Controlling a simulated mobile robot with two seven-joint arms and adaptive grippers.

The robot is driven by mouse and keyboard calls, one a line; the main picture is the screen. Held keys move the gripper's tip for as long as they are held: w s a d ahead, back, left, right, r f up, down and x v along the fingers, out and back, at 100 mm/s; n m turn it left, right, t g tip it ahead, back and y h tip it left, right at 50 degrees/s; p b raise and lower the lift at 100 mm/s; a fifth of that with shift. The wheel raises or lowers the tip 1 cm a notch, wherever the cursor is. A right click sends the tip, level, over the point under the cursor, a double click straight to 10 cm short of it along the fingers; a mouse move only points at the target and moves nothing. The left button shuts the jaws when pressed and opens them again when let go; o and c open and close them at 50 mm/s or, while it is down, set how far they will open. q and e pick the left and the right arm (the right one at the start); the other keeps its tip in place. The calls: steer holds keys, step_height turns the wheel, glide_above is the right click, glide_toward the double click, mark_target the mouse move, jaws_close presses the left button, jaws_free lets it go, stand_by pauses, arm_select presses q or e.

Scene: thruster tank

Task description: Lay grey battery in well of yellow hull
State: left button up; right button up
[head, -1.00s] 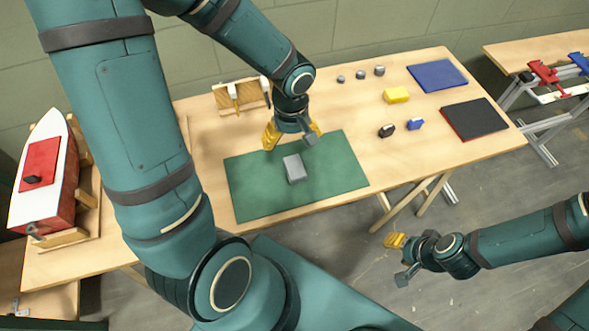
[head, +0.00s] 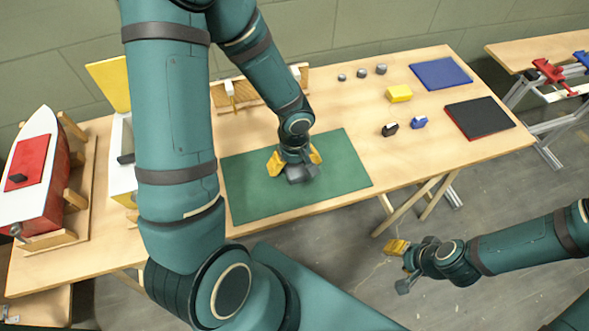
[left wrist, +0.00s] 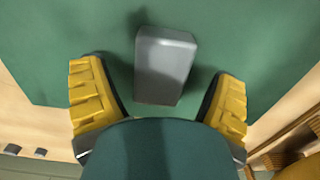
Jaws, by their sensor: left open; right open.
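The grey battery (left wrist: 165,65) lies on the green mat. In the left wrist view it is a grey block between the two yellow fingers, with gaps on both sides. My left gripper (head: 295,164) is open, low over the mat, and largely hides the battery in the head view. The yellow hull (head: 123,199) stands at the left, partly behind my left arm, with a yellow panel (head: 108,82) raised behind it. Its well is mostly hidden. My right gripper (head: 399,264) is open and empty, off the table's front edge.
A red hull (head: 50,205) with a white deck stands in a wooden cradle at far left. A yellow block (head: 399,93), a blue mat (head: 441,73), a black mat (head: 479,118) and several small parts lie at right. The green mat (head: 255,195) is otherwise clear.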

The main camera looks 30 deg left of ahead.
mark_target(295, 166)
arm_select(q)
steer(key=shift+f, duration=0.55)
steer(key=c, duration=1.4)
step_height(295, 166, up, 10)
steer(key=p, duration=0.3)
steer(key=shift+w+d+f+m, duration=0.4)
steer(key=shift+w+d+m, duration=0.55)
steer(key=shift+m, duration=0.7)
steer(key=shift+w+d+f+m, duration=0.4)
steer(key=shift+w+d+m, duration=0.55)
steer(key=shift+m, duration=0.75)
steer(key=shift+w+d+f+m, duration=0.4)
steer(key=shift+w+d+m, duration=0.55)
steer(key=shift+m, duration=0.7)
steer(key=shift+s+d, duration=0.1)
steer(key=shift+s, duration=0.1)
